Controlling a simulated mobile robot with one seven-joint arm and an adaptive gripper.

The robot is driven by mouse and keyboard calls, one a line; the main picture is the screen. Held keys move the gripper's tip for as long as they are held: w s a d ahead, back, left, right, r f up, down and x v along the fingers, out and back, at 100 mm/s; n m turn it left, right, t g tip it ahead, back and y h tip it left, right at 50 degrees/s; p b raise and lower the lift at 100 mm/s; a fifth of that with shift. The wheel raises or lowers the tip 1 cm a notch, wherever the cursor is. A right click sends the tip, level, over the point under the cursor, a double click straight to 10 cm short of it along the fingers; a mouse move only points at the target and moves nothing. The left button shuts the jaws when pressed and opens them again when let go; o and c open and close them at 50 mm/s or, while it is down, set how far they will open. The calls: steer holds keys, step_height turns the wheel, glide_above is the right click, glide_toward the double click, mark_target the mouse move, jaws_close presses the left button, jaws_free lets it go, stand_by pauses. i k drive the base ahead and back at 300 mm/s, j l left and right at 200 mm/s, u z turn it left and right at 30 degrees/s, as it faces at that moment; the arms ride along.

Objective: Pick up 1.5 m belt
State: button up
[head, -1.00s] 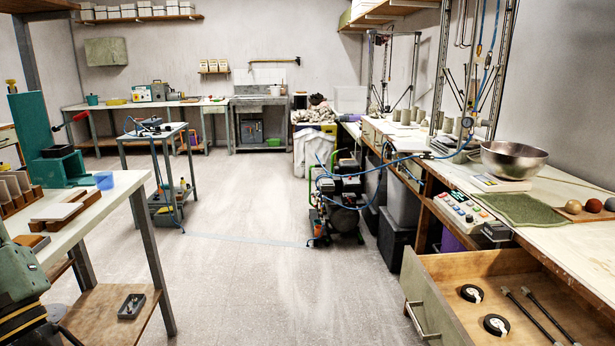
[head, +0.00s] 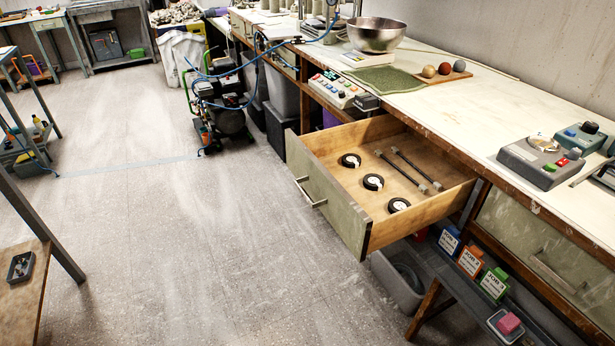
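Three small black coils with white tags lie in a row in an open drawer (head: 335,207) under the long bench. They are the far coil (head: 350,160), the middle coil (head: 373,182) and the near coil (head: 398,205). They look like rolled belts, but the tags are too small to read, so I cannot tell which is 1.5 m. All three lie flat and apart. My gripper is not in view.
Two dark rods (head: 408,168) lie beside the coils in the drawer. A grey bin (head: 395,290) stands below it. A compressor (head: 220,105) with blue hoses stands further back. The floor (head: 200,240) left of the drawer is clear.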

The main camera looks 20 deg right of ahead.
mark_target(396, 205)
steer(key=l+z, duration=0.2)
steer(key=z, duration=0.2)
steer(key=i+l+z, duration=0.15)
steer(key=z, duration=0.3)
